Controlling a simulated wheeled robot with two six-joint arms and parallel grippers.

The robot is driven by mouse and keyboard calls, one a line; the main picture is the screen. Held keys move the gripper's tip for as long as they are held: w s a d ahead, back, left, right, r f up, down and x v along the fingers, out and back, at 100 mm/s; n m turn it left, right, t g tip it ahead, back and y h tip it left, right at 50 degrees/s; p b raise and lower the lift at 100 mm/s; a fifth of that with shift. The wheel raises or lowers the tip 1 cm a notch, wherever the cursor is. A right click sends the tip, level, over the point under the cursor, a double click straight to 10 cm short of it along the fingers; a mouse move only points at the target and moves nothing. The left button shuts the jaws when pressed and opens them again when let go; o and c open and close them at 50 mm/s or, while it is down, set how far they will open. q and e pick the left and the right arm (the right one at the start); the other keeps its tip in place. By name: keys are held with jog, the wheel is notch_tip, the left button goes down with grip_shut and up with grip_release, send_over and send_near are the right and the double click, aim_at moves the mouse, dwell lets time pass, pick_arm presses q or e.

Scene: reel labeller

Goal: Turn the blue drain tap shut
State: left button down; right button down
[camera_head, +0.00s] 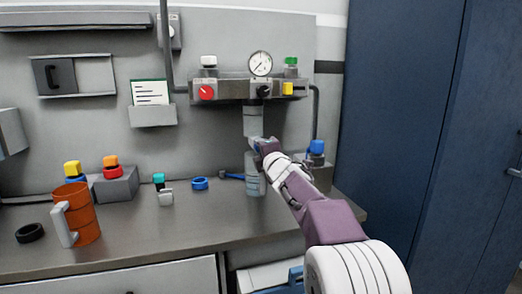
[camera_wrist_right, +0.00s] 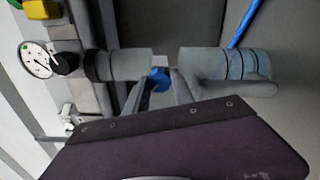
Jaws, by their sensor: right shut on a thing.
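The blue drain tap (camera_wrist_right: 159,79) shows between my right gripper's fingers (camera_wrist_right: 158,88) in the right wrist view. It sits at the gap between two grey cylinder sections (camera_wrist_right: 122,65). In the head view my right gripper (camera_head: 262,146) reaches in from the lower right to the column below the manifold, and is shut on the tap. The fingers and arm hide most of the tap there, so its exact angle is hard to tell. The lower clear bowl (camera_head: 255,178) hangs below the gripper. My left gripper is in neither view.
The manifold (camera_head: 235,88) carries a gauge (camera_head: 260,64), a red knob (camera_head: 206,92) and a yellow part (camera_head: 287,88). A blue-capped item (camera_head: 316,148) stands right of my gripper. An orange mug (camera_head: 76,213), a blue ring (camera_head: 200,183) and small bottles are on the bench.

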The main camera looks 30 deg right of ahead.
jog(key=c, duration=1.1)
grip_release()
